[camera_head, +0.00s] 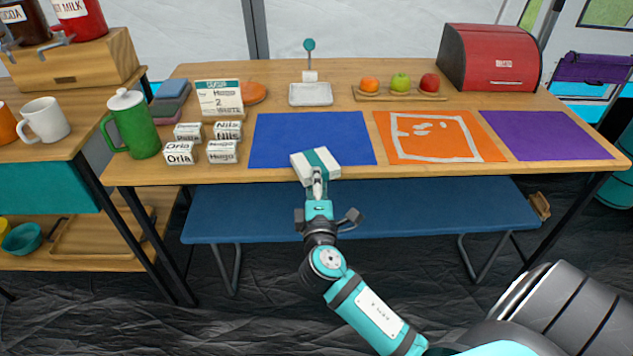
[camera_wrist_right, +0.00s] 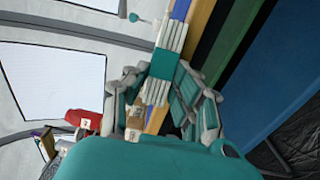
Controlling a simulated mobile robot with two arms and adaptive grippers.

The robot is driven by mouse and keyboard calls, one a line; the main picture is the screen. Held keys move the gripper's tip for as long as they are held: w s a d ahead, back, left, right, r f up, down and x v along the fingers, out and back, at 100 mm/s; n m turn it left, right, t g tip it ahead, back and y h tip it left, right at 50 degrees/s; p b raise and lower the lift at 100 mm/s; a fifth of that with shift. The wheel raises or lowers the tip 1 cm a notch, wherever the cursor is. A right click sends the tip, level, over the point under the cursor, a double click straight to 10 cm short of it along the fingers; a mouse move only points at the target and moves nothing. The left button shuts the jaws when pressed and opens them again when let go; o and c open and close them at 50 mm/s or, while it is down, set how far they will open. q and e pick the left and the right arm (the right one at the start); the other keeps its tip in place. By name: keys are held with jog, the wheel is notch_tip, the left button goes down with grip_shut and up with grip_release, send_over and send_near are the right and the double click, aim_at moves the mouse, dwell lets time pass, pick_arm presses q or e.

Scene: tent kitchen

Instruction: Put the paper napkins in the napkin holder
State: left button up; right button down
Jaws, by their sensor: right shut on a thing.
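The paper napkins (camera_head: 316,164) are a white stack with a teal band. They are above the front edge of the blue mat. My right gripper (camera_head: 318,186) is shut on them from the front side. In the right wrist view, the stack (camera_wrist_right: 170,38) shows edge-on between the fingers of my right gripper (camera_wrist_right: 162,108). The napkin holder (camera_head: 310,94) appears to be the white tray with a teal-knobbed upright at the back of the table, behind the blue mat. It looks empty. My left gripper is out of view.
A blue mat (camera_head: 285,137), an orange mat (camera_head: 490,150) and a purple mat (camera_head: 550,135) lie on the table. Small labelled boxes (camera_head: 222,151) and a green pitcher (camera_head: 140,135) stand left. A fruit board (camera_head: 433,97) and red bread box (camera_head: 490,60) stand back right.

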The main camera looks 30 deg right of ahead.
jog(key=c, duration=1.1)
grip_release()
